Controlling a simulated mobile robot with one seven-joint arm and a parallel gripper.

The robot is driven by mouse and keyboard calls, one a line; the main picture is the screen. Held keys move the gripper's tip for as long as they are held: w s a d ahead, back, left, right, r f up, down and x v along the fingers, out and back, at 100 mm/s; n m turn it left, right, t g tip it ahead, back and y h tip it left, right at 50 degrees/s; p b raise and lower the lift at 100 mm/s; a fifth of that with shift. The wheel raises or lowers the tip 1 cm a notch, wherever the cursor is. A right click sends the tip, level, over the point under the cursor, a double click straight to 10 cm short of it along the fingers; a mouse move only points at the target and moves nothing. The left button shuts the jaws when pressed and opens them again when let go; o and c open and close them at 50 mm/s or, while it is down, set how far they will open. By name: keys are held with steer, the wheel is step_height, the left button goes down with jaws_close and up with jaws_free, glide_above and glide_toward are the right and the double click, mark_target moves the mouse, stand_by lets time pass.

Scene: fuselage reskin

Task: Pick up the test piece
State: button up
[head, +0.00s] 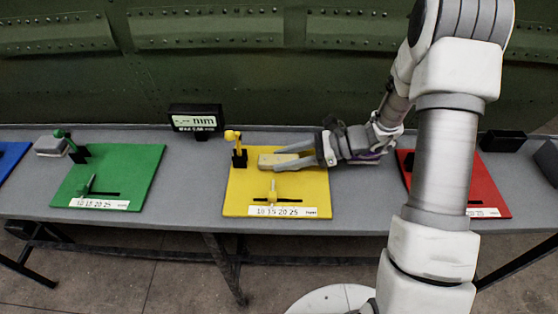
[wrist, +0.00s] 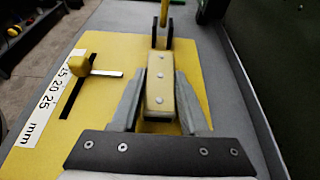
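The test piece is a small yellow block (wrist: 160,92) with several rivet dots on top. It lies on the yellow mat (head: 240,203), and its left end shows in the head view (head: 267,160). My gripper (head: 277,161) reaches in from the right, low over the mat. In the wrist view my gripper (wrist: 159,78) has one finger along each long side of the block. The fingers stand apart, with yellow showing between them and the block near their bases. Whether the fingertips touch the block is hard to see.
A black post with a yellow knob (head: 233,136) stands just left of the block. A yellow slider (head: 272,196) is in front on the mat. A display (head: 196,120) is behind. Green (head: 140,165) and red (head: 487,180) mats lie either side, with grey table between.

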jaws_close()
steer(key=shift+r, duration=0.15)
